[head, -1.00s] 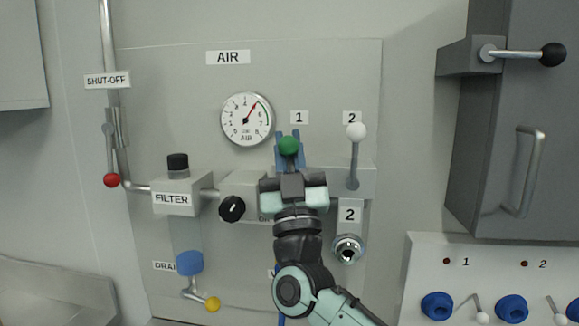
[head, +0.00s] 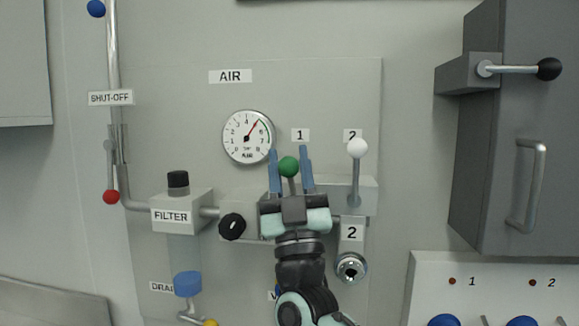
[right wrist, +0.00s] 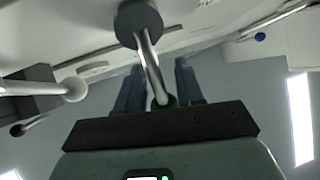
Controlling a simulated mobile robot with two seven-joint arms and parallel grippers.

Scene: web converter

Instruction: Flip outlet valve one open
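Outlet valve one is a lever with a green ball (head: 289,167) standing upright under the label 1 (head: 300,135) in the head view. My right gripper (head: 290,160) is in front of it, with its blue fingers apart on either side of the green ball. In the right wrist view the lever's metal rod (right wrist: 149,60) runs down between the open fingers (right wrist: 160,90), and the green ball sits near the palm. The fingers appear apart from the lever. The lever's base is hidden behind my gripper in the head view. My left gripper is in neither view.
The valve-two lever with a white ball (head: 357,148) stands close to the right. A pressure gauge (head: 248,137) is at upper left, and a black knob (head: 232,226) and filter (head: 171,215) are left. A dark cabinet (head: 500,130) with handles is farther right.

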